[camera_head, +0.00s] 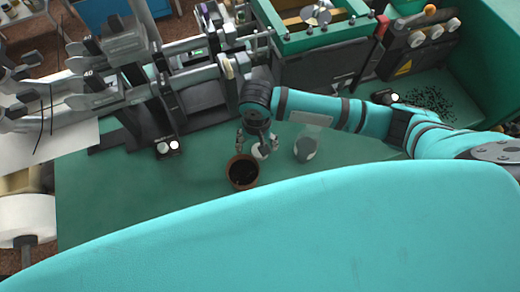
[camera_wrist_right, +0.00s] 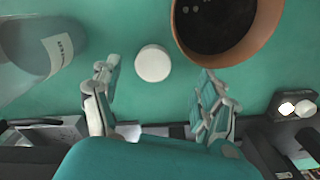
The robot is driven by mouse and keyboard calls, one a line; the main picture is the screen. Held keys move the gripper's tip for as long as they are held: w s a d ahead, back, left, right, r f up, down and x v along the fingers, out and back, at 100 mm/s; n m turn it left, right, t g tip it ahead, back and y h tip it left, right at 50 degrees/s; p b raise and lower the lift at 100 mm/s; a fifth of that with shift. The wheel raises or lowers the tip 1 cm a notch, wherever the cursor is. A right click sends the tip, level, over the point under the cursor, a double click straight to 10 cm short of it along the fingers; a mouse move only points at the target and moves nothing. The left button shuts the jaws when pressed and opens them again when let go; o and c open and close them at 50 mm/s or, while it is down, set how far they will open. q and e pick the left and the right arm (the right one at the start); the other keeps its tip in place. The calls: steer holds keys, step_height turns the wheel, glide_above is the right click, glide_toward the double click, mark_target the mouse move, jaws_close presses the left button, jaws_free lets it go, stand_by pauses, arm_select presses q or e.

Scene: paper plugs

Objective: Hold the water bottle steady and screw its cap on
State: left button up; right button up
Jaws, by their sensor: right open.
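The water bottle (camera_head: 307,146) is clear and greyish and stands on the green table, to the right of my right gripper. It also shows in the wrist view (camera_wrist_right: 30,50), at the upper left, with a pale label and cut by the frame edge. The cap (camera_wrist_right: 153,63) is a white disc lying apart from the bottle. In the head view the cap (camera_head: 261,152) is partly covered by the gripper. My right gripper (camera_wrist_right: 155,88) is open and empty, its fingers spread to either side and just short of the cap. My left gripper is not in view.
A brown pot (camera_head: 231,173) with dark contents stands close to the cap; its rim also shows in the wrist view (camera_wrist_right: 262,42). Grey machinery (camera_head: 190,105) with a two-button box (camera_head: 168,147) borders the table behind. The green table (camera_head: 110,190) is clear at left.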

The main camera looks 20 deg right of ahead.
steer(key=f, duration=0.2)
steer(key=d+f+p, duration=0.1)
steer(key=f, duration=0.1)
steer(key=shift+w, duration=0.35)
steer(key=shift+f, duration=0.6)
steer(key=shift+c, duration=0.3)
steer(key=c, duration=0.7)
